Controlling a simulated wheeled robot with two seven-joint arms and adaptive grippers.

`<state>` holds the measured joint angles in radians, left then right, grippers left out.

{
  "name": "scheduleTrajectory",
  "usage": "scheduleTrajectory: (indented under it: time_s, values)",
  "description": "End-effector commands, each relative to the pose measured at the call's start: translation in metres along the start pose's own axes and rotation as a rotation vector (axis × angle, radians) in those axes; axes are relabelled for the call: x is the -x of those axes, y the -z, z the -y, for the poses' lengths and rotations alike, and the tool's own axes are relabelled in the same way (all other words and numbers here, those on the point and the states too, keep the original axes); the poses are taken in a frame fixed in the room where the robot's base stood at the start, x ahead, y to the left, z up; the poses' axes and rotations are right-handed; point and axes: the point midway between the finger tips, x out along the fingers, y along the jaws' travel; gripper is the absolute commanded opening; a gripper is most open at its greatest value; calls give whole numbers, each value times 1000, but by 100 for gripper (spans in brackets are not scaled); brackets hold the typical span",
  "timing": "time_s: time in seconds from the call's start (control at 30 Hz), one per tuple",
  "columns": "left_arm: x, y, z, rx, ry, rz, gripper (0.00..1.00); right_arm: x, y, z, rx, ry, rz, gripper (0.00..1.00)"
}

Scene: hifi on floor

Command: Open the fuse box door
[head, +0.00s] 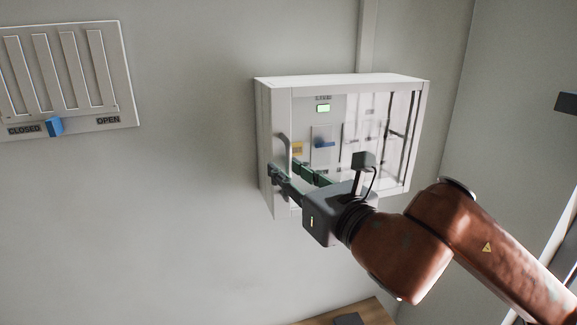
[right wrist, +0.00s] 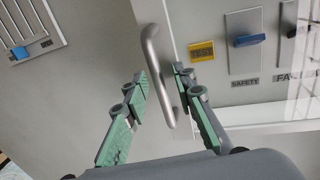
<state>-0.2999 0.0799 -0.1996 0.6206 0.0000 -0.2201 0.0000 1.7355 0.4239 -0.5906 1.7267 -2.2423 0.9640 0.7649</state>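The fuse box (head: 265,120) is a white wall cabinet with a see-through front door (head: 424,110), which looks closed. A grey bar handle (head: 288,146) stands upright near the door's left edge. In the right wrist view the handle (right wrist: 151,55) runs down between my fingertips. My right gripper (head: 284,172) is open at the handle, one finger on each side. In the right wrist view the gripper (right wrist: 163,88) shows a gap on the handle's left; the right fingertip is close to the bar, and contact is unclear. My left gripper is out of view.
Inside the box are a yellow TEST label (right wrist: 202,51), a blue switch (right wrist: 249,40) and a lit green display (head: 323,108). A slatted vent (head: 68,65) with a blue slider hangs on the wall at left. A wooden surface (head: 370,315) is below. The wall between vent and box is clear.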

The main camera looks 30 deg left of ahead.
Motion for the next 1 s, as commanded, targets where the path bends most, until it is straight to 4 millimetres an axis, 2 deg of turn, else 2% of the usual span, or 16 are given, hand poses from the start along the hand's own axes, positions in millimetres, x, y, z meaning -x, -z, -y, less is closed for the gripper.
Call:
scheduleTrajectory:
  time_s: [0.23,0.57,1.0]
  values:
    - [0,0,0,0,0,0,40,0,1,0,0,0,0,23]
    - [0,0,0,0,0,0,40,0,0,0,0,0,0,1]
    - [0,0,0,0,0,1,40,0,0,0,0,0,0,0]
